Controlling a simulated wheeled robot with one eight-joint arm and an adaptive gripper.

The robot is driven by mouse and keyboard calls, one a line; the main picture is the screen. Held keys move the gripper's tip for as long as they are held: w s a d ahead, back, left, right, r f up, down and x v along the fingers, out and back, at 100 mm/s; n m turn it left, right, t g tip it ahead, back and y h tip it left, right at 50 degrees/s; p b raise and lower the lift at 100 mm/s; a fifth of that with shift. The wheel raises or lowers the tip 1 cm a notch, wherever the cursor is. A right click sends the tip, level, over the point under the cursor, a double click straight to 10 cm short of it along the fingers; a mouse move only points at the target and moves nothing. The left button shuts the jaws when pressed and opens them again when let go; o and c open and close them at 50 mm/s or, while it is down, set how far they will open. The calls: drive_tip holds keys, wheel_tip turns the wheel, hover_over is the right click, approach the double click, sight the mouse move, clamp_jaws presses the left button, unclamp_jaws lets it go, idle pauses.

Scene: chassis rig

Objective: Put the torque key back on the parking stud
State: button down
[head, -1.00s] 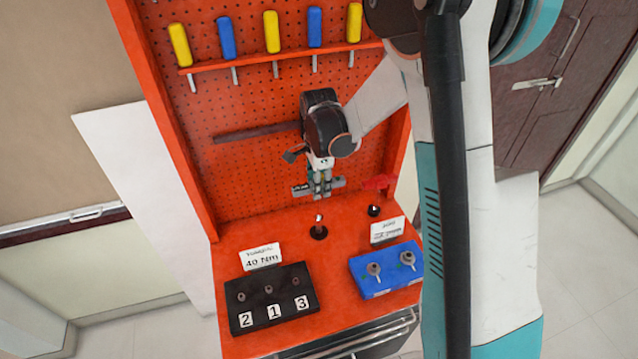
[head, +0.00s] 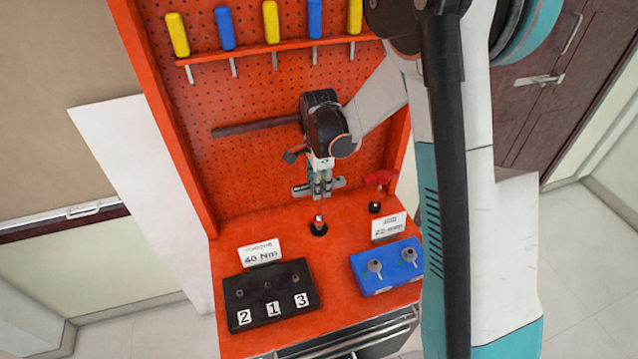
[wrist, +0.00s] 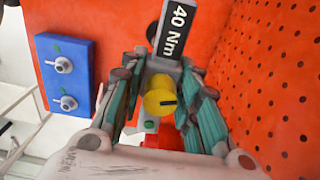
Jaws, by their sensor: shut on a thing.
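My gripper (head: 321,190) is shut on the torque key (head: 301,190), a grey bar held roughly level above the orange-red bench. In the wrist view the key shows a black "40 Nm" label (wrist: 178,28) and a yellow round part (wrist: 160,99) between my fingers. A metal stud on a black round base (head: 318,226) stands on the bench below the key in the head view, with a visible gap between them. A second stud (head: 375,207) stands to its right. The key's underside is hidden, so I cannot tell its exact alignment over the stud.
A blue box (head: 385,268) with two knobs is at the right. A red object (head: 380,178) is near the second stud. The pegboard (head: 260,120) rises behind.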

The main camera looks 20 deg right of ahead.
drive_tip(key=shift+f+b, duration=1.1)
drive_tip(key=shift+f, duration=0.25)
drive_tip(key=c, duration=1.1)
unclamp_jaws()
